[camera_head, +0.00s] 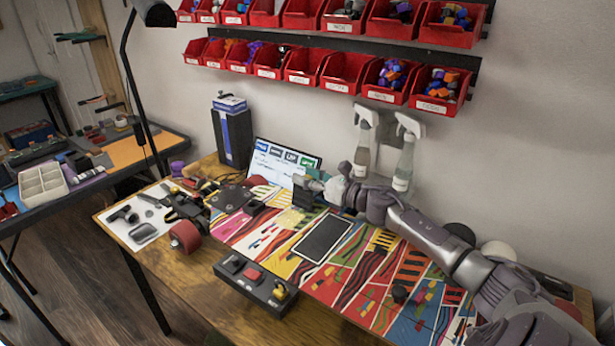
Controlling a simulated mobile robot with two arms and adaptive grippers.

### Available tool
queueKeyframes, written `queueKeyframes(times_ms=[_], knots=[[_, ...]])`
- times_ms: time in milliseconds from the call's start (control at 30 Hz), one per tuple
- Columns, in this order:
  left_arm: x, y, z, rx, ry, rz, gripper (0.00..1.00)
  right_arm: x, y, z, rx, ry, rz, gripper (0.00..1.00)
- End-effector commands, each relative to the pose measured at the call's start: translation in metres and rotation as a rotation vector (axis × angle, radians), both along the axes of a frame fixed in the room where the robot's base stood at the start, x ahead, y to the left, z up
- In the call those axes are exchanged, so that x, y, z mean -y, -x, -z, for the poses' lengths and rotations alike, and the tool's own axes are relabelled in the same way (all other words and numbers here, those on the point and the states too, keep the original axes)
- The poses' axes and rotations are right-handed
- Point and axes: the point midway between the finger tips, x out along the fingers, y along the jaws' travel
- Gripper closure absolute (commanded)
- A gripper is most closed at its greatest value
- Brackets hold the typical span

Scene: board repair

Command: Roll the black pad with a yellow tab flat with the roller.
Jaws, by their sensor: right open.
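A flat black rectangular pad (322,238) with a pale edge lies on the colourful patterned board (265,240) in the middle of the table. A pale yellow patch shows by its far left corner; I cannot tell whether it is the tab. A red cylinder (186,236), which looks like the roller, lies at the board's left side, apart from the pad. My right gripper (308,190) is open beyond the pad, close to a small dark block; I cannot tell whether they touch. My left gripper is not in view.
A black box with buttons (255,282) stands at the table's front edge. Dark tools lie on a white sheet (140,218) at left. A tilted screen (283,160) and spray bottles (404,160) stand behind. Red bins (342,72) hang on the wall.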

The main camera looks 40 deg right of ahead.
Motion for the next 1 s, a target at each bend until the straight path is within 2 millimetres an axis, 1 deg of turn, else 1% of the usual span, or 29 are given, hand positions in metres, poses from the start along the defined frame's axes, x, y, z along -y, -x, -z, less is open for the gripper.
queueKeyframes(times_ms=[100, 133, 367, 400, 433, 767, 1000], knots=[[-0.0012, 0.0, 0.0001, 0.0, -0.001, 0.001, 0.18, 0.0, 0.0001, 0.0001, 0.0, 0.0, 0.0, 0.5], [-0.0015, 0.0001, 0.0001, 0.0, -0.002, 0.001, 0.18, 0.0, 0.0001, 0.0001, 0.0, 0.0, 0.0, 0.53], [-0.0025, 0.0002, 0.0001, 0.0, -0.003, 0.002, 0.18, 0.0003, 0.0002, 0.0, 0.0, 0.0, 0.0, 0.91], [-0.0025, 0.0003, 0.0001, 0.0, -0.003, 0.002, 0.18, 0.0004, 0.0002, 0.0001, 0.0, 0.0, 0.001, 0.98], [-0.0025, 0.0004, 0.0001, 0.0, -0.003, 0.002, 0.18, 0.0005, 0.0002, 0.0001, 0.0, 0.0, 0.001, 1.0], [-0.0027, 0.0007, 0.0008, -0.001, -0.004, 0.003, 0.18, 0.0009, 0.0003, -0.0001, 0.002, 0.004, 0.003, 1.0], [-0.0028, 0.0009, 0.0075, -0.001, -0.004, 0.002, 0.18, -0.0045, 0.0019, -0.001, 0.021, 0.068, 0.002, 1.0]])
